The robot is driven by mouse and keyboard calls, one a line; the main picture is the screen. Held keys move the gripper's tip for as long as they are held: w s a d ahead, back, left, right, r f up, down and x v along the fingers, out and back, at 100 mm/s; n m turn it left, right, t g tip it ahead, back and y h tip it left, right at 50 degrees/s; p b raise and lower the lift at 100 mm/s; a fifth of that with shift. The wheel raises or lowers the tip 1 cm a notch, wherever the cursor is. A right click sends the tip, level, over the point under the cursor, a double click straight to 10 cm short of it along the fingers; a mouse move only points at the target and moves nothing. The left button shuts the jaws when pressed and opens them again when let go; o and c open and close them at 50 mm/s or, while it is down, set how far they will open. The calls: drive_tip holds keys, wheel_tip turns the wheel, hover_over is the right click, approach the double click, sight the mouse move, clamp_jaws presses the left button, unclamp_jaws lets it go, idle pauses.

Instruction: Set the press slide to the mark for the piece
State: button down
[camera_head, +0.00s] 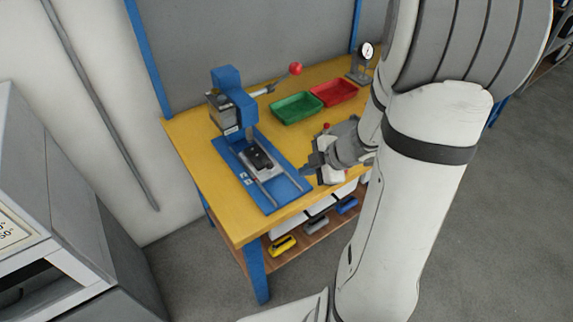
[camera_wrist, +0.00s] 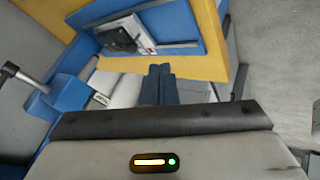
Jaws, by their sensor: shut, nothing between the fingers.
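The blue press (camera_head: 232,100) stands at the left of the yellow bench, with a red-knobbed lever (camera_head: 295,69) reaching to the right. Its blue base plate (camera_head: 270,197) carries two rails and the press slide (camera_head: 243,160), a pale plate with a dark piece (camera_head: 259,158) on it. In the wrist view the slide (camera_wrist: 146,30) and dark piece (camera_wrist: 118,37) are at the top. My gripper (camera_head: 308,171) is shut and empty, just right of the base plate. Its fingers also show in the wrist view (camera_wrist: 159,72). I cannot make out the marks clearly.
A green tray (camera_head: 296,108) and a red tray (camera_head: 334,93) sit behind my gripper. A dial gauge (camera_head: 366,52) stands at the back right. A shelf under the bench (camera_head: 190,140) holds several bins. A grey machine (camera_head: 50,190) stands left.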

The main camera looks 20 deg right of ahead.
drive_tip(key=b+x, duration=0.1)
drive_tip(key=x, duration=0.2)
drive_tip(key=b+x, duration=0.1)
drive_tip(key=x, duration=0.3)
drive_tip(key=b+x, duration=0.1)
drive_tip(key=x, duration=0.2)
drive_tip(key=shift+s+a+f+b, duration=0.2)
drive_tip(key=shift+a+b, duration=0.2)
drive_tip(key=w, duration=0.1)
drive_tip(key=w+r+p, duration=0.1)
drive_tip(key=shift+w+a, duration=0.1)
drive_tip(key=shift+w, duration=0.25)
drive_tip(key=shift+w+r, duration=0.1)
drive_tip(key=shift+w, duration=0.6)
drive_tip(key=shift+w+a+r+p, duration=0.2)
drive_tip(key=shift+w+p, duration=0.1)
drive_tip(key=shift+p, duration=0.2)
drive_tip(key=shift+w+a+p, duration=0.25)
drive_tip(key=shift+w+p, duration=0.45)
drive_tip(key=shift+w, duration=0.35)
drive_tip(key=shift+w+a+p, duration=0.3)
drive_tip(key=shift+w+p, duration=0.4)
drive_tip(key=shift+w, duration=0.3)
